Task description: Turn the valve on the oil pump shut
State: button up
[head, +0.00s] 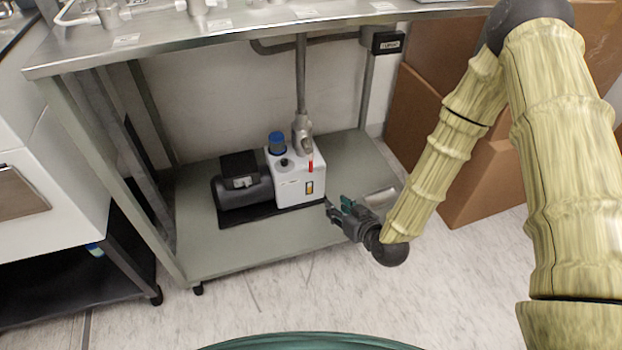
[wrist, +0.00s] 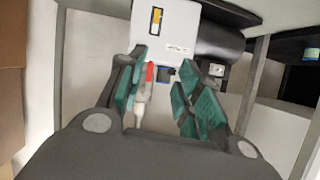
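The oil pump (head: 298,180) stands on the lower shelf, with a white body, a black motor and a blue cap. A metal valve (head: 303,138) sits at its top under a vertical pipe, with a red handle (head: 311,164) hanging down in front of the white body. My gripper (head: 337,206) is at the right of the pump, in front of it and lower than the handle. In the wrist view my gripper (wrist: 160,78) is open, and the red handle (wrist: 149,72) shows between the fingers, closer to the left one. I see no contact with it.
The lower shelf (head: 230,257) has bare room in front of the pump. The steel table top (head: 250,40) and its legs frame the space above. Cardboard boxes (head: 478,185) stand at the right, and a white cabinet (head: 45,200) at the left.

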aim_at(312, 166)
jog(key=w+a+t+b, duration=0.1)
jog(key=w+a+b, duration=0.1)
jog(key=w+b, duration=0.3)
jog(key=w+a+n+t+y+b, duration=0.1)
jog(key=w+a+b, duration=0.2)
jog(key=w+b, duration=0.2)
jog(key=w+a+t+y+b, duration=0.1)
jog(key=w+a+t+b, duration=0.1)
jog(key=w+b, duration=0.3)
jog(key=shift+w+a+f+b, duration=0.15)
jog(key=shift+w+b, duration=0.25)
jog(key=shift+w, duration=0.15)
jog(key=shift+w+a, duration=0.35)
jog(key=shift+w, duration=0.25)
grip_shut()
